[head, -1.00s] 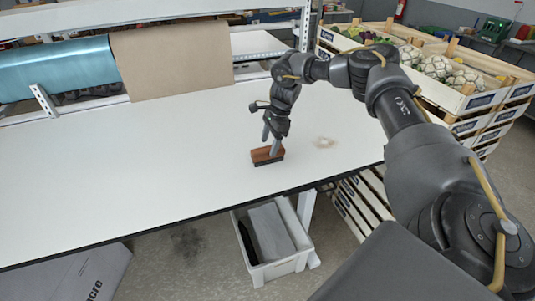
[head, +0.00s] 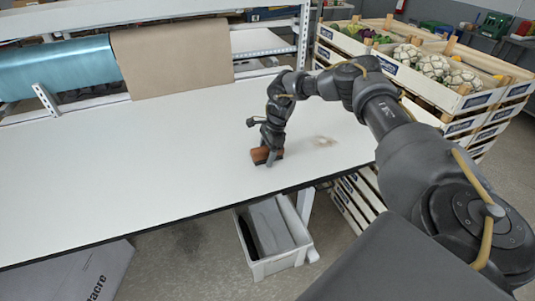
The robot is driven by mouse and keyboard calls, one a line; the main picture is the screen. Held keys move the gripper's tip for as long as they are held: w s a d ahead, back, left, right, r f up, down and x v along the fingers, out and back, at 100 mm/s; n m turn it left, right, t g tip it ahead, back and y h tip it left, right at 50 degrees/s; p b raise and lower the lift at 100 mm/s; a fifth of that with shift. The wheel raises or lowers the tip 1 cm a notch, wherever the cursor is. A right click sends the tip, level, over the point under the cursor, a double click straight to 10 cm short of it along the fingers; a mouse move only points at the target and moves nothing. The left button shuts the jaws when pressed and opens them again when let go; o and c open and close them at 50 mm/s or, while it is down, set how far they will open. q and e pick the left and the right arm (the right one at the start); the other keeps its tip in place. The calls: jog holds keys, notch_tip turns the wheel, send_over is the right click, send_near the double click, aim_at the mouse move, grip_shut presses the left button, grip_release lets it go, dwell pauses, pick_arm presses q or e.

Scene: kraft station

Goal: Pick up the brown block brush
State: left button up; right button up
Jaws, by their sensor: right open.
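The brown block brush (head: 259,155) lies on the white table near its front edge, left of a pale smudge. My right gripper (head: 269,156) reaches down over it from above and is open. One finger shows in front of the brush's right part. The other finger is mostly hidden, so I cannot tell whether either finger touches the brush. My left gripper is not in view.
The white table (head: 130,165) is mostly clear to the left. A pale dusty smudge (head: 323,142) lies right of the brush. Crates of vegetables (head: 440,85) stand at the right. A white bin (head: 272,240) is below the front edge.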

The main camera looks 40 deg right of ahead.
jog(key=shift+f, duration=0.2)
jog(key=c, duration=1.1)
jog(key=shift+c, duration=0.2)
jog(key=shift+r, duration=0.2)
jog(key=shift+r+b, duration=0.15)
jog(key=shift+b, duration=0.15)
notch_tip(320, 180, up, 3)
jog(key=shift+w+f+b, duration=0.15)
jog(key=shift+f+b, duration=0.05)
jog(key=shift+b, duration=1.05)
jog(key=s+a+r+b, duration=0.4)
jog(key=s+a+r, duration=0.4)
jog(key=s+r, duration=0.2)
jog(key=shift+s+a+r+b, duration=0.2)
jog(key=shift+s+b, duration=0.15)
jog(key=shift+s, duration=0.4)
